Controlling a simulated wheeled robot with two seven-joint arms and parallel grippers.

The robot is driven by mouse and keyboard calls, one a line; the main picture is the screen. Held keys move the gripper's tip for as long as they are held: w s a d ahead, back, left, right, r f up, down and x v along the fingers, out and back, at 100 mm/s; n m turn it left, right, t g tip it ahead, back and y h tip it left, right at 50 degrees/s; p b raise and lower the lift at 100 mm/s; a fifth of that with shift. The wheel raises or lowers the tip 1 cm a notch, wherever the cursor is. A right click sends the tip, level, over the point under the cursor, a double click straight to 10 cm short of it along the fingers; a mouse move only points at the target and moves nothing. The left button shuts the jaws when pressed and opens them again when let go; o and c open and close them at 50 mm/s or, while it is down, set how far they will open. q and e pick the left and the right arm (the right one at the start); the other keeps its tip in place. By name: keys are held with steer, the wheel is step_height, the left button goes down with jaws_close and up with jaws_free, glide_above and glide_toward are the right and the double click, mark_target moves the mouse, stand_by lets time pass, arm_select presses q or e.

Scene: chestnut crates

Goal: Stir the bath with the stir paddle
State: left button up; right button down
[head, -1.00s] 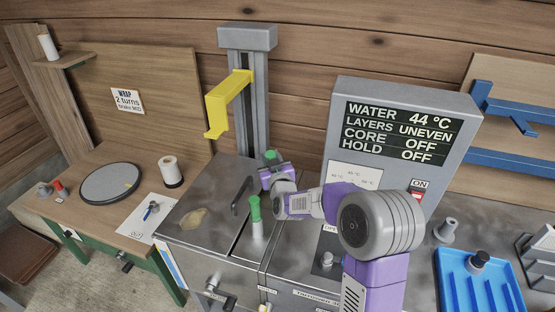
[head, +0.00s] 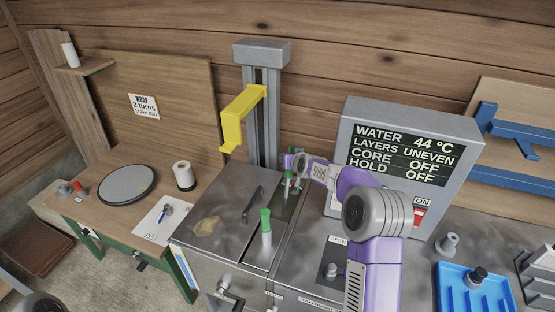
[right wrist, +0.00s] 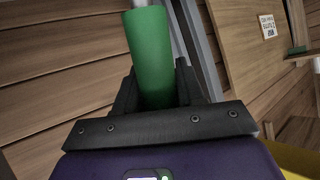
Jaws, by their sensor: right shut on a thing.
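My right gripper (head: 288,162) is shut on the green handle of the stir paddle (head: 289,179), at the back of the steel bath (head: 245,242). In the right wrist view the green handle (right wrist: 151,55) stands between the dark jaws (right wrist: 155,95). The paddle's lower end is too small and partly hidden to make out, so I cannot tell how deep it reaches. A second green-topped grey cylinder (head: 266,238) stands upright nearer the front of the bath's top. My left gripper is not in view.
A yellow arm (head: 236,116) on a grey column rises behind the bath. The grey panel (head: 447,133) shows WATER 44 °C, LAYERS UNEVEN, CORE OFF, HOLD OFF. A blue tray (head: 447,290) lies at right. A wooden bench (head: 110,215) with a dark disc stands at left.

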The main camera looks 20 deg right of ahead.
steer(key=shift+w+d, duration=0.1)
stand_by(0.3)
steer(key=c, duration=0.8)
jaws_free()
steer(key=shift+v, duration=3.75)
